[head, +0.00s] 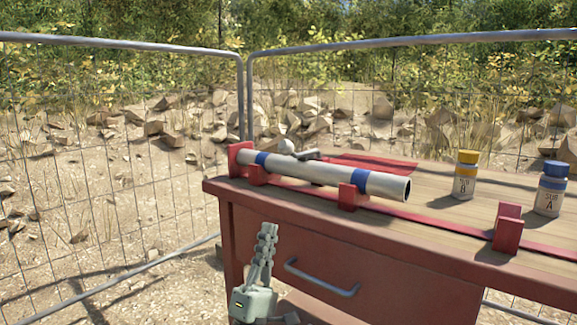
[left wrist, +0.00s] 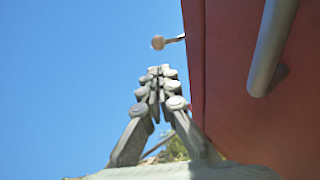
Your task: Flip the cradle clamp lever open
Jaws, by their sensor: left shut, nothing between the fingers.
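A pale tube (head: 320,178) with blue bands lies in red cradle blocks (head: 352,196) on the red workbench. A grey clamp lever (head: 306,155) with a round pale knob (head: 287,146) shows just behind the tube, near its left end; its lower part is hidden by the tube. In the left wrist view a round knob on a short rod (left wrist: 158,42) juts out past the bench edge, beyond the fingertips. My left gripper (head: 268,229) points up in front of the drawer, below the bench top. Its fingers (left wrist: 160,72) are together and empty, apart from the lever. My right gripper is not in view.
The drawer handle (head: 320,280) is right of my left gripper; it also shows in the wrist view (left wrist: 268,45). A yellow-capped bottle (head: 465,176), a blue-capped bottle (head: 551,190) and a red block (head: 508,230) stand on the right. A wire fence (head: 110,150) is behind.

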